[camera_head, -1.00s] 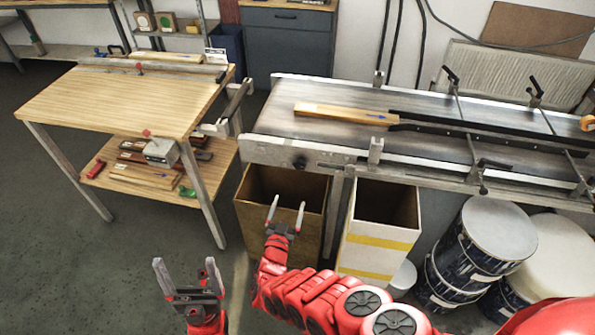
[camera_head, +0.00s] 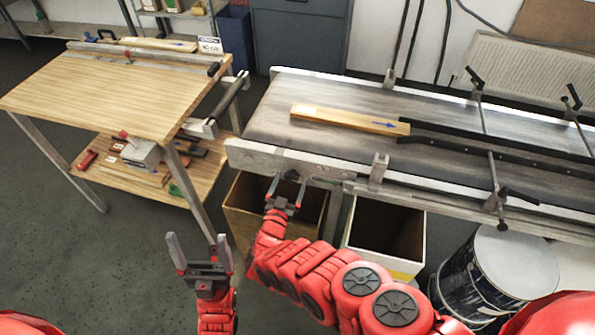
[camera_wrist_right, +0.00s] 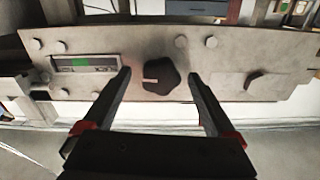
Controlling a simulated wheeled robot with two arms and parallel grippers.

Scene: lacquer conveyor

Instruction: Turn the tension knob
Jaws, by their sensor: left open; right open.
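The tension knob (camera_wrist_right: 161,81) is a dark, lobed knob with a pale mark, on a grey metal plate (camera_wrist_right: 225,62) at the conveyor's end. In the right wrist view it sits between the two fingertips of my right gripper (camera_wrist_right: 162,82), which is open. I cannot tell from this view whether the fingers touch it. In the head view my right gripper (camera_head: 287,184) is right at the conveyor's near left end and hides the knob. My left gripper (camera_head: 200,248) is open and empty, low over the floor at the front.
A wooden board (camera_head: 350,119) lies on the conveyor belt (camera_head: 285,100) against dark guide rails. A brown bin (camera_head: 240,205) and a white bin (camera_head: 388,232) stand below the conveyor, with drums (camera_head: 500,268) at right. A wooden workbench (camera_head: 120,90) stands left.

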